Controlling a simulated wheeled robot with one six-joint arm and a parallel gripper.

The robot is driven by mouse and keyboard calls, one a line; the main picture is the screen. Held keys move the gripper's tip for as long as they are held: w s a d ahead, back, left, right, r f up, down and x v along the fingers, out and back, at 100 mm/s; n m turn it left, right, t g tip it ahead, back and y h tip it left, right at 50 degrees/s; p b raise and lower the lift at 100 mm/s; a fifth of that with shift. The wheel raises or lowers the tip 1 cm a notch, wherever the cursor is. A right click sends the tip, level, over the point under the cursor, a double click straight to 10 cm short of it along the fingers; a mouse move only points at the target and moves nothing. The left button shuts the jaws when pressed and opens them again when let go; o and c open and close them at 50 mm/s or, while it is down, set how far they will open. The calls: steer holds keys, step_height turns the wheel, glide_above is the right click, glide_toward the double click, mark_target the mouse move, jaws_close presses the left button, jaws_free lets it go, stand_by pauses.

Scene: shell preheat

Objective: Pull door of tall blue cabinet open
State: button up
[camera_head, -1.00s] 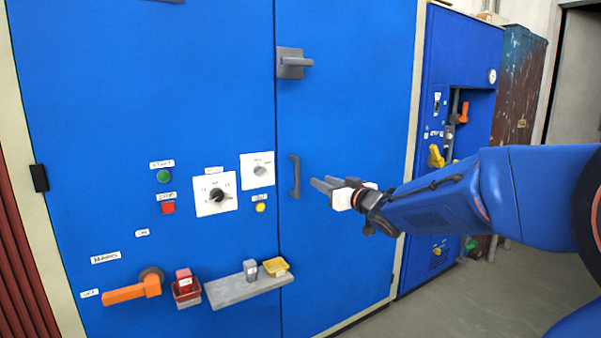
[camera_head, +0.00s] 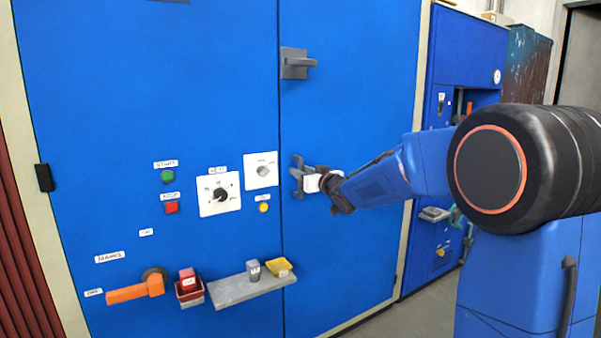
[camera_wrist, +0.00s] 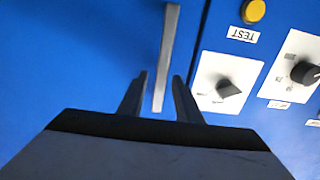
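The tall blue cabinet door (camera_head: 345,95) fills the middle of the head view and looks shut, its left edge along a vertical seam. A grey vertical bar handle (camera_head: 297,176) sits on the door just right of that seam. A grey latch (camera_head: 296,63) is mounted higher up. My gripper (camera_head: 303,180) is at the bar handle in the head view. In the wrist view the handle (camera_wrist: 167,60) runs down between the two open fingers (camera_wrist: 160,100), with gaps visible on both sides. The far side of the handle is partly hidden by the fingers.
Left of the seam are knobs, a green button (camera_head: 167,176), a red button (camera_head: 171,208) and an orange lever (camera_head: 135,290). A grey shelf (camera_head: 245,290) holding small items juts out below. Another blue cabinet (camera_head: 465,45) stands to the right. Some grey floor (camera_head: 400,322) is clear.

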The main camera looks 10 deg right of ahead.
steer(key=shift+w+a, duration=0.15)
steer(key=shift+w, duration=0.3)
jaws_close()
steer(key=shift+s, duration=0.15)
